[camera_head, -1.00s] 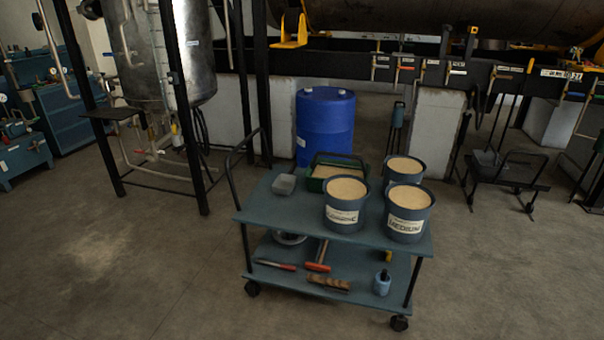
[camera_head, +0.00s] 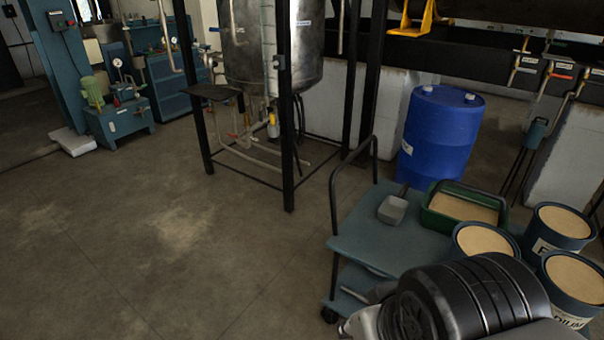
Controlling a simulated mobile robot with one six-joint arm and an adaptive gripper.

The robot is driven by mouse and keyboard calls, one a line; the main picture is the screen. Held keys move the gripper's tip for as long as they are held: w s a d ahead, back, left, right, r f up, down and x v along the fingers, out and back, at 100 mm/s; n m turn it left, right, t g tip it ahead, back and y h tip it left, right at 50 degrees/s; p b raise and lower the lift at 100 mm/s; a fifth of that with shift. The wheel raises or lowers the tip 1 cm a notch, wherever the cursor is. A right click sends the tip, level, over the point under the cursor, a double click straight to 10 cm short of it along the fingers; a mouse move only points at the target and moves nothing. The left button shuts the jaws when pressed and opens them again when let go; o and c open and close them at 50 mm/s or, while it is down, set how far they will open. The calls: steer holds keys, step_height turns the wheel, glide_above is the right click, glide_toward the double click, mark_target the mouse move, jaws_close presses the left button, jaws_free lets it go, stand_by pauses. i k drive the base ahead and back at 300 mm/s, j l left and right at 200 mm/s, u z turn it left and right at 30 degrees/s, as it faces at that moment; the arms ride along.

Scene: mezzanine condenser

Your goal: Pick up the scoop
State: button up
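A black ribbed part of my own arm covers the cart's front right in the head view. My gripper does not show clearly, so its fingers cannot be seen.
Several dark buckets of sandy material, such as one at the right (camera_head: 574,272), crowd the cart's right side. A blue drum (camera_head: 438,135) stands behind it. A black-framed steel tank (camera_head: 270,50) is at the back left. Open floor (camera_head: 150,245) lies left of the cart.

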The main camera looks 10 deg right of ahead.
mark_target(393, 209)
steer(key=i+j+u, duration=0.35)
steer(key=i, duration=0.35)
steer(key=i+u, duration=0.35)
steer(key=i, duration=0.3)
steer(key=i+l+u, duration=0.1)
steer(key=i+u, duration=0.25)
steer(key=i, duration=0.35)
steer(key=i+l+z, duration=0.15)
steer(key=z, duration=0.3)
steer(key=i+z, duration=0.6)
steer(key=z, duration=0.3)
steer(key=i+j+z, duration=0.1)
steer(key=i+z, duration=0.15)
steer(key=z, duration=0.2)
steer(key=i+j+z, duration=0.25)
steer(key=z, duration=0.2)
steer(key=i+l+z, duration=0.2)
steer(key=z, duration=0.2)
steer(key=i+z, duration=0.4)
steer(key=i+l+z, duration=0.1)
steer(key=i+z, duration=0.45)
steer(key=z, duration=0.2)
